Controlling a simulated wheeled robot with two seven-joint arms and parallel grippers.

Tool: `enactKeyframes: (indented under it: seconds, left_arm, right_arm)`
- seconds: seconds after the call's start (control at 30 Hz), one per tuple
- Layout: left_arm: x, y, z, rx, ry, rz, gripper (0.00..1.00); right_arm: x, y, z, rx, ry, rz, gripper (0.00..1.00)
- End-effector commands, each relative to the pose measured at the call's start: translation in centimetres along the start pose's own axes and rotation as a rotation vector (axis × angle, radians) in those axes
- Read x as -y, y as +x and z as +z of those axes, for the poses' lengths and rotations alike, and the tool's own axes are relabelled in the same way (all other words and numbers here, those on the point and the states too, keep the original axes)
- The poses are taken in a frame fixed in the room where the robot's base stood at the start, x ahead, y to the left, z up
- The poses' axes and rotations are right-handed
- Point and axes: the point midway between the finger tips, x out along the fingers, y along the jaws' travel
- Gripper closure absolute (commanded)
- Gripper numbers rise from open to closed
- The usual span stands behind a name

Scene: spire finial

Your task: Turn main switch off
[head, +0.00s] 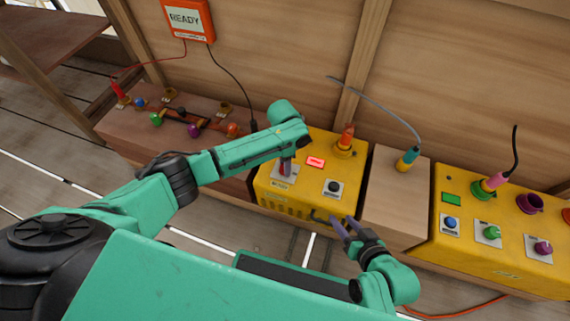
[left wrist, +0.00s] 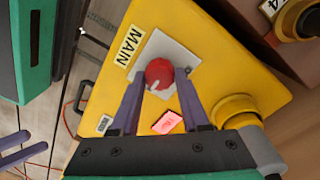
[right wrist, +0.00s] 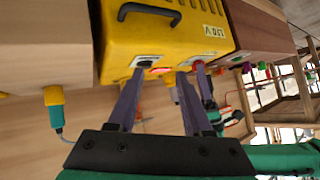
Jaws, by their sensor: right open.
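The main switch (left wrist: 159,72) is a red knob on a pale plate beside a MAIN label (left wrist: 129,47), on the yellow box (head: 300,203). In the head view the switch is partly hidden by my left arm. My left gripper (left wrist: 159,80) is open, with one finger on each side of the red knob; I cannot tell whether they touch it. A red lamp (head: 316,162) is lit next to the switch. My right gripper (head: 343,222) is open and empty at the box's front edge, near the dark handle (right wrist: 150,12).
A black knob (head: 333,187) is on the same box, with an orange plug (head: 346,138) behind it. A wooden block (head: 402,195) and a second yellow box (head: 500,240) stand to the right.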

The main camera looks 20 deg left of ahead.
Motion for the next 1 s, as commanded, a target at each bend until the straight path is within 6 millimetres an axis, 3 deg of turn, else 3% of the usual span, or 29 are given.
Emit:
enactKeyframes:
  seconds: [0.03,0.1,0.37,0.57,0.77,1.0]
  left_arm:
    - [0.0,0.0,0.0,0.0,0.0,0.0,0.78]
    - [0.0,0.0,0.0,0.0,0.0,0.0,1.0]
    - [0.0,-0.1,0.0,0.0,-0.017,0.001,1.0]
    - [-0.1,-0.4,0.0,-0.003,-0.084,0.002,1.0]
    - [-0.1,-0.6,0.0,-0.009,-0.216,0.004,1.0]
    - [-0.2,-0.4,0.0,-0.017,-0.411,0.004,1.0]
  right_arm:
    - [0.0,0.0,0.0,0.0,0.0,0.0,0.5]
    - [0.0,0.0,0.0,0.0,0.0,0.0,0.5]
    - [-0.3,-0.3,-0.2,0.026,-0.005,0.01,0.5]
    - [-1.5,-2.0,-0.9,0.142,-0.02,0.054,0.5]
    - [-3.8,-6.2,-1.7,0.36,-0.025,0.142,0.5]
    - [-6.0,-13.5,-2.2,0.639,0.018,0.262,0.5]
